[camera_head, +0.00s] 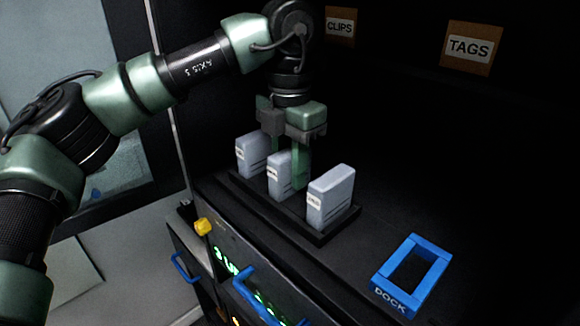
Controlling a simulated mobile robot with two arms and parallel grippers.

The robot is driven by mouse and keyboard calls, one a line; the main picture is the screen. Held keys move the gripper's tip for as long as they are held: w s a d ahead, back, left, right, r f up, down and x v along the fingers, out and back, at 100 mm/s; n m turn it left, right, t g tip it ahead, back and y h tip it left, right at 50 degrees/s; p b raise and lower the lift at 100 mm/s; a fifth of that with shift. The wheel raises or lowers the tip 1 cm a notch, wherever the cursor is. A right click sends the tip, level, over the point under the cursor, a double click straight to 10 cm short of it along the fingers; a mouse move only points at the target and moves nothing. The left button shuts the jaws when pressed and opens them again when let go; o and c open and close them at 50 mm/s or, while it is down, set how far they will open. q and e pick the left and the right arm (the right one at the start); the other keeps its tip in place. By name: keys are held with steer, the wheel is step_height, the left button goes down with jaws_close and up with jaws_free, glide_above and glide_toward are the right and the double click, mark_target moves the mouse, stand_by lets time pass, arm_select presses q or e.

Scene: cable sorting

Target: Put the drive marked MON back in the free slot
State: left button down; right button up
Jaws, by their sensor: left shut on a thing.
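Three pale grey-blue drives stand in a row at a dark rack (297,222) on the bench top. They are a left drive (250,157), a middle drive (279,177) and a right drive (331,197). Each has a small label that is too small to read, so I cannot tell which is MON. My left gripper (286,168) points down from above, shut on the middle drive, with its green finger at the drive's right side. The middle drive is upright, in or just over the rack; its base is hard to make out. My right gripper is not in view.
A blue open frame marked DOCK (388,299) lies empty at the front right. Drawers with blue handles (257,297) and a yellow knob (203,226) are in the front face. Signs read CLIPS (340,27) and TAGS (470,48) at the back.

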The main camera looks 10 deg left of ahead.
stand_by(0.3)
arm_select(q)
steer(key=c, duration=1.1)
jaws_free()
steer(key=shift+o, duration=0.5)
steer(key=o, duration=0.4)
steer(key=shift+r+p, duration=2.55)
steer(key=shift+r, duration=1)
steer(key=shift+f, duration=0.1)
